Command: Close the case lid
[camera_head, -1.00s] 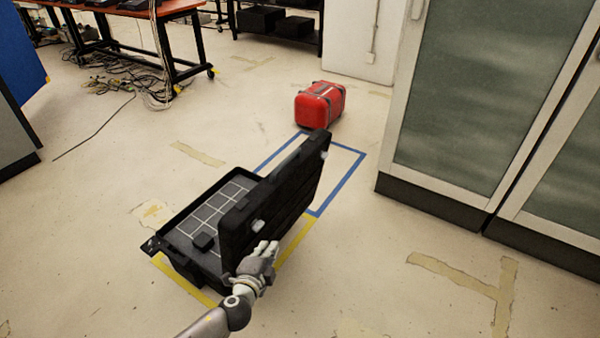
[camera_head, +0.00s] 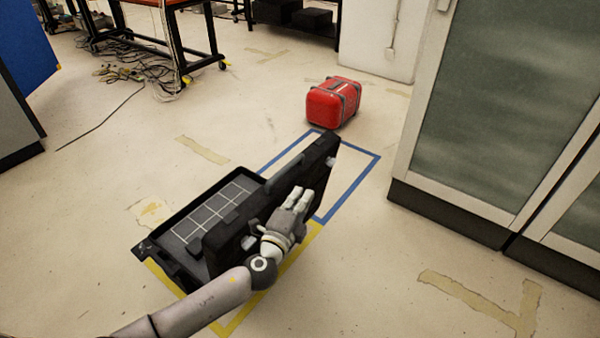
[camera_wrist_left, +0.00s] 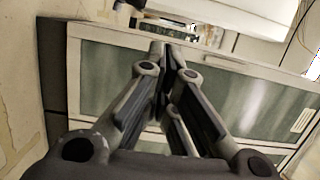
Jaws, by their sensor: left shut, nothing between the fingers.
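The black case stands open on the floor. Its base (camera_head: 178,216) shows a grid of compartments inside, partly covered by the lid. The lid (camera_head: 312,163) stands up at a steep angle along the base's right side, its outer face toward my arm. My left gripper (camera_head: 306,194) is shut and empty, in front of the lid's outer face near its middle. I cannot tell whether it touches the lid. In the left wrist view the shut fingers (camera_wrist_left: 165,52) point toward the cabinets, and the case is not seen. My right gripper is not in view.
A red case (camera_head: 333,103) stands beyond the blue floor tape (camera_head: 352,189). Glass-fronted cabinets (camera_head: 500,110) stand at the right. Yellow tape (camera_head: 237,318) surrounds the black case. Cables (camera_head: 150,75) lie under the table at the back left.

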